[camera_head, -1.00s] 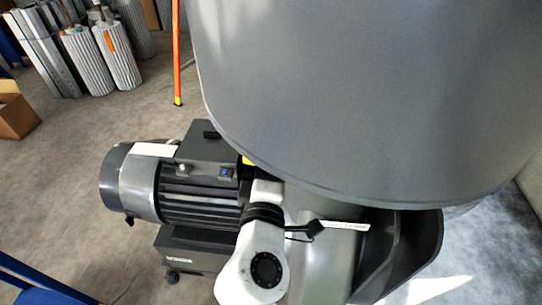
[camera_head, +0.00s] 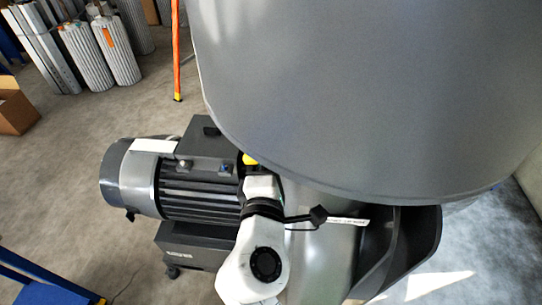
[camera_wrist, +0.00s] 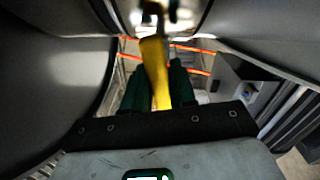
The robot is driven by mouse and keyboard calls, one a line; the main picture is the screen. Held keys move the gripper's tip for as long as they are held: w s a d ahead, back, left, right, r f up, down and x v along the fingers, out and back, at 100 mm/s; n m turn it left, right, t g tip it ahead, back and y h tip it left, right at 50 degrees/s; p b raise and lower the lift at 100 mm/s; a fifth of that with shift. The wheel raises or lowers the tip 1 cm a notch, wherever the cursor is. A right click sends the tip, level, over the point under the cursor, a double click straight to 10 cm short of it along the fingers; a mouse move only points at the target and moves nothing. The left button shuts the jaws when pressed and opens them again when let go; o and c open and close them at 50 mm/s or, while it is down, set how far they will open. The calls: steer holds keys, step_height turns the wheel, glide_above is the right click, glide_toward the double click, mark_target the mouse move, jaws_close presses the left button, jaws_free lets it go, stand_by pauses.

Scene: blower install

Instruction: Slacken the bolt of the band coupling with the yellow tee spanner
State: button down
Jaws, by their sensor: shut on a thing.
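The yellow tee spanner (camera_wrist: 153,52) stands between the two green fingers of my gripper (camera_wrist: 159,72) in the wrist view. My gripper is shut on it, and its far end reaches up to a dark metal fitting (camera_wrist: 157,12) at the top edge. That fitting is blurred and cut off, so I cannot tell whether it is the band coupling's bolt or whether the spanner is seated on it. In the head view only a small yellow piece (camera_head: 250,159) shows beside the big grey drum; my fingers and the coupling are hidden there.
A large grey drum (camera_head: 370,90) fills the upper right. A motor (camera_head: 195,180) stands left of my arm, with its box also close on the right in the wrist view (camera_wrist: 245,88). Grey curved walls flank my gripper closely. Open floor (camera_head: 70,165) lies left.

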steer(key=shift+r+n, duration=0.1)
steer(key=shift+n, duration=1.1)
steer(key=shift+s, duration=0.75)
steer(key=shift+s, duration=0.4)
steer(key=shift+s+a, duration=0.1)
steer(key=shift+s, duration=1.9)
